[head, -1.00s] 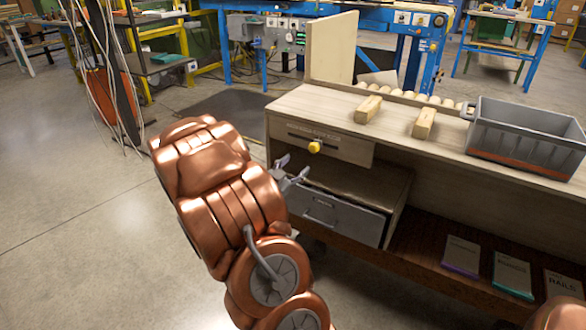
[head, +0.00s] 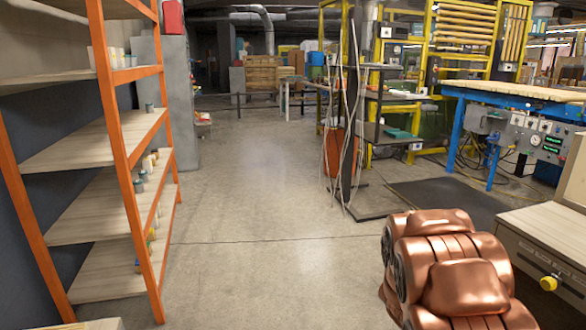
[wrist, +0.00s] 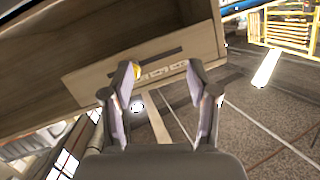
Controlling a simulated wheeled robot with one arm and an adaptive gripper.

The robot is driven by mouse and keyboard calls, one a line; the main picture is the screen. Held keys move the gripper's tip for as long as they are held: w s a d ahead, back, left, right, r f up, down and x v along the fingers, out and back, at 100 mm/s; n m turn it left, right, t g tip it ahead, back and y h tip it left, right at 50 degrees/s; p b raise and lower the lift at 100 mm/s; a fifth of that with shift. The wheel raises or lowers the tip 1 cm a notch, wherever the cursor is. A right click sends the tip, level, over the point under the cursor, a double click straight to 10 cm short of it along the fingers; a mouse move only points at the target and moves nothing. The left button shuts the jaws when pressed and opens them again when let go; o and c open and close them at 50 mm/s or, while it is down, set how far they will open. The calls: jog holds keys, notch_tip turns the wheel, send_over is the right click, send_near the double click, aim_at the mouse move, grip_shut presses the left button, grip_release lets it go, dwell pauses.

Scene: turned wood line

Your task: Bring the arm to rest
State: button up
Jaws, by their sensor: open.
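My copper-coloured arm (head: 455,270) is folded at the lower right of the head view, beside the wooden workbench. My gripper (wrist: 167,88) shows in the wrist view with its two fingers apart and nothing between them. The head view does not show the gripper. Beyond the fingers in the wrist view is the bench's wooden drawer front (wrist: 150,70), with a yellow knob partly behind the left finger. I cannot tell the distance between fingers and bench.
An orange-framed shelf rack (head: 125,150) stands at the left. The workbench (head: 550,225), with a yellow knob (head: 548,283), is at the right edge. A dark stand with hanging cables (head: 350,130) is ahead. The concrete floor (head: 255,200) between rack and stand is clear.

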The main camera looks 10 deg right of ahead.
jog(key=w+a+f+n+t+y, duration=0.25)
jog(key=w+a+y, duration=0.25)
jog(key=a, duration=0.6)
jog(key=w+a+f+n+t+y, duration=0.15)
jog(key=w+a+n+y, duration=0.3)
jog(key=a, duration=0.65)
jog(key=s+a+r+n+g+y, duration=0.1)
jog(key=s+a+n+y, duration=0.25)
jog(key=a, duration=0.45)
jog(key=s+a+r+n+g+y, duration=0.1)
jog(key=s+a+n+g+y, duration=0.15)
jog(key=s+a, duration=0.45)
jog(key=s+a+r+n+g, duration=0.2)
jog(key=s+a+n+g, duration=0.1)
jog(key=s, duration=0.8)
jog(key=s+a+r+n+g, duration=0.2)
jog(key=s+n+g, duration=0.15)
jog(key=s, duration=0.75)
notch_tip(320, 180, up, 26)
jog(key=t+p, duration=0.1)
jog(key=p, duration=2.3)
jog(key=shift+s, duration=0.3)
jog(key=shift+m, duration=0.25)
